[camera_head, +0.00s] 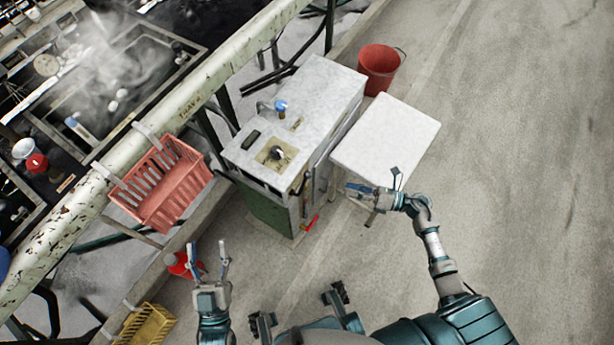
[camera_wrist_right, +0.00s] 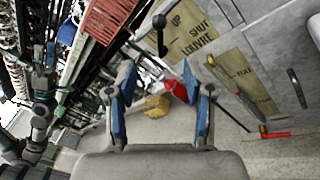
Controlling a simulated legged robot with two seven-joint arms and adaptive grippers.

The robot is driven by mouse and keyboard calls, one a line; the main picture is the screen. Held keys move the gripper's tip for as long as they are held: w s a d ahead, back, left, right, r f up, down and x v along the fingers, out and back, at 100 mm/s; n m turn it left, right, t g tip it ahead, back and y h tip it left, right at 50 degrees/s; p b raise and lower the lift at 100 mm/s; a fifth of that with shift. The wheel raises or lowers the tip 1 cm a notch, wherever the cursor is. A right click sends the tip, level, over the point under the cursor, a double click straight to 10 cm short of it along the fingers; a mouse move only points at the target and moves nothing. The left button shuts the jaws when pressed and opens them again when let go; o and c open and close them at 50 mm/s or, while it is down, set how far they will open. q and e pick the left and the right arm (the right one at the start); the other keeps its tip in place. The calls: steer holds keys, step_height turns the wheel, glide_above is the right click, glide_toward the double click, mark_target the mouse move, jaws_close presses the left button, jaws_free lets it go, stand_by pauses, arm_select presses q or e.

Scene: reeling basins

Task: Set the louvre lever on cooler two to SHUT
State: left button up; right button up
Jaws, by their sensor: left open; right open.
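The cooler cabinet (camera_head: 320,88) has a pale grey top and a green front. On its top a tan plate (camera_head: 262,160) carries a lever with a black ball knob (camera_head: 278,153). In the right wrist view the plate (camera_wrist_right: 205,42) reads UP, SHUT and LOUVRE, and the black knob (camera_wrist_right: 158,20) stands beside UP; its exact setting is hard to tell. My right gripper (camera_head: 360,203) is open and empty, right of the cabinet and apart from the lever. It also shows in the wrist view (camera_wrist_right: 160,72). My left gripper (camera_head: 208,252) is open and empty, at lower left.
A white-topped table (camera_head: 390,135) stands right of the cabinet, with a red bucket (camera_head: 380,68) behind. A red handle (camera_head: 312,222) juts low from the cabinet's side. A red basket (camera_head: 185,190) hangs on the rail at left. The floor at right is clear.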

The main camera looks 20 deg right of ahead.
arm_select(q)
steer(key=shift+s+a+r+t+b, duration=0.1)
steer(key=shift+s+r+t+b, duration=0.2)
steer(key=shift+r+t, duration=0.2)
steer(key=shift+s+r+t+b, duration=0.2)
steer(key=shift+s+r+t, duration=0.05)
steer(key=shift+r+t, duration=0.25)
arm_select(e)
steer(key=x, duration=1.4)
steer(key=shift+f, duration=0.1)
jaws_close()
